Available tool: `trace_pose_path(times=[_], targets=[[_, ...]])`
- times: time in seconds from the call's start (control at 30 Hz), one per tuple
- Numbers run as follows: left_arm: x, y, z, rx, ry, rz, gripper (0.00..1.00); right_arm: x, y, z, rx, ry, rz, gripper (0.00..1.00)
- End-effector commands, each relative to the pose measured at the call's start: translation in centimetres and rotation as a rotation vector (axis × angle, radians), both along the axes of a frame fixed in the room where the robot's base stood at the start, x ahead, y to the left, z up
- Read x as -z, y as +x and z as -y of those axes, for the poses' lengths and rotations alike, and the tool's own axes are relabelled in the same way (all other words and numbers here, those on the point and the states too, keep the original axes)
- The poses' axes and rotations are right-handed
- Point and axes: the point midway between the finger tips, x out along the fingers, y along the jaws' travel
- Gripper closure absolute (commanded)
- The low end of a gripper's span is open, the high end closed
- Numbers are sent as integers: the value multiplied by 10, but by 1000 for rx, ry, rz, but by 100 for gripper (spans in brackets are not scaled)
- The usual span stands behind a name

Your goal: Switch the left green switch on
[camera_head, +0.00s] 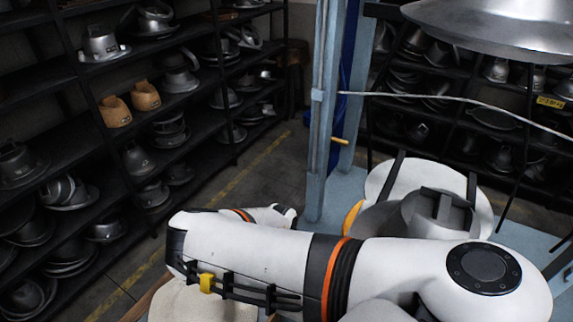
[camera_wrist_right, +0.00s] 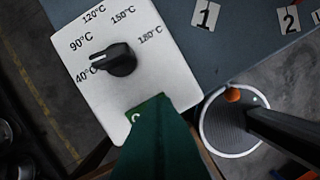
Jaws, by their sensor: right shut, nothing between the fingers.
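The green switch (camera_wrist_right: 136,115) shows in the right wrist view at the lower edge of a white control panel (camera_wrist_right: 100,30). A small white mark is on its visible left part; the rest is hidden behind my right gripper. My right gripper (camera_wrist_right: 158,106) is a dark green tapered shape rising from the bottom of that view, shut and empty. Its tip overlaps the switch in the picture; I cannot tell whether they touch. I cannot tell the switch's position. In the head view my right arm crosses the lower part and hides the panel. My left gripper is not in view.
A black temperature knob (camera_wrist_right: 115,60) sits on the panel above the switch. Tags "1" (camera_wrist_right: 206,17) and "2" (camera_wrist_right: 290,20) are on the blue-grey surface. A round grey disc (camera_wrist_right: 230,130) lies right. Shelves of metal hat moulds (camera_head: 100,45) stand left; a blue press column (camera_head: 325,110) stands mid-view.

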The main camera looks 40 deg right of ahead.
Motion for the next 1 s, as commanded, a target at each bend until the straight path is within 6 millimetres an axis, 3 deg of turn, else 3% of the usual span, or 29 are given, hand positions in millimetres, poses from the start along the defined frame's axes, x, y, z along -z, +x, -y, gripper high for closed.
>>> trace_pose_path(times=[1.0], targets=[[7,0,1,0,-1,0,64,10,0,0,-1,0,0,100]])
